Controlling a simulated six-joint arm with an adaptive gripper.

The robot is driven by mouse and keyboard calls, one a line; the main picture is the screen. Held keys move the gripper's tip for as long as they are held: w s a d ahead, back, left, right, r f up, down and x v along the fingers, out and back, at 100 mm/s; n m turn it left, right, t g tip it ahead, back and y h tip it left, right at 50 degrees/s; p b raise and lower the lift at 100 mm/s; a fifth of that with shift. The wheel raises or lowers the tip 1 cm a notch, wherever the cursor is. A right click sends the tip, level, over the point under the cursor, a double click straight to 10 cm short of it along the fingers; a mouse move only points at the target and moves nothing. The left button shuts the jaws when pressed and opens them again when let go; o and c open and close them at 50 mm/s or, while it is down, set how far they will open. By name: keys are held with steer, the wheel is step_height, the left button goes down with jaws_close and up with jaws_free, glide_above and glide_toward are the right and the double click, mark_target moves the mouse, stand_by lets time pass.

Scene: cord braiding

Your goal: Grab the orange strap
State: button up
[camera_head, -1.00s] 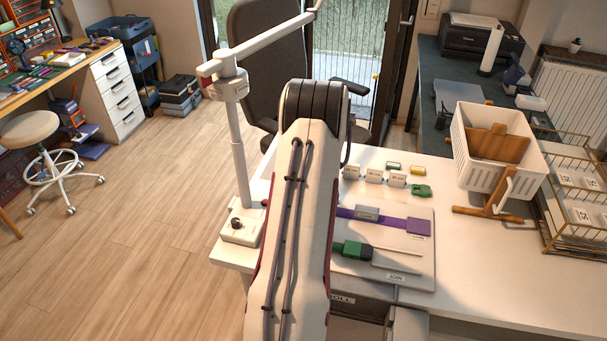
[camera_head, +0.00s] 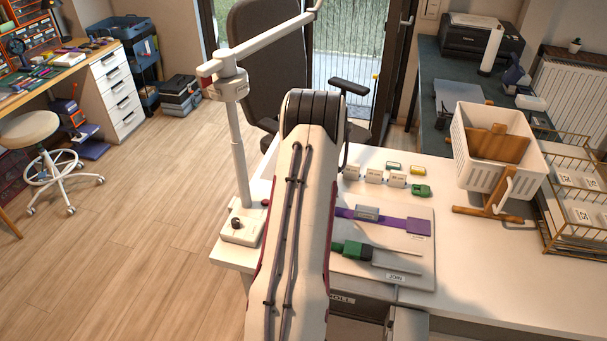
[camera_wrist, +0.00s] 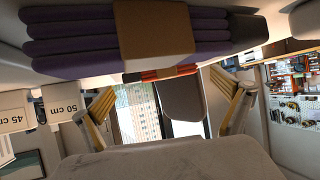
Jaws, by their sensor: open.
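In the wrist view, an orange-red strap bundle (camera_wrist: 143,76) with a tan band around its middle lies crosswise near the picture's centre. My gripper (camera_wrist: 163,90) is open, with one yellow-padded finger on each side, and nothing is seen held between them. The strap appears between or just beyond the fingertips; I cannot tell the exact depth or whether they touch. A larger purple bundle (camera_wrist: 75,45) with a tan band crosses the top of this view, closer to the camera. In the head view my own arm hides the gripper, and no orange strap can be made out.
White length labels (camera_wrist: 62,106) stand at the left of the wrist view. In the head view, a grey board (camera_head: 345,266) holds a purple strap (camera_head: 390,221) and a green-handled tool (camera_head: 352,250).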

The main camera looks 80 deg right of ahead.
steer(key=shift+x, duration=0.9)
steer(key=shift+c, duration=0.4)
steer(key=c, duration=1.1)
steer(key=shift+r, duration=1.5)
steer(key=shift+a+r, duration=0.1)
steer(key=shift+r, duration=0.25)
steer(key=s+a, duration=0.2)
steer(key=a, duration=0.3)
steer(key=s+a, duration=0.2)
steer(key=a, duration=0.4)
steer(key=s+a, duration=0.2)
steer(key=a, duration=0.3)
steer(key=shift+s+a+f, duration=0.1)
steer(key=shift+s+a, duration=0.15)
steer(key=shift+s, duration=0.15)
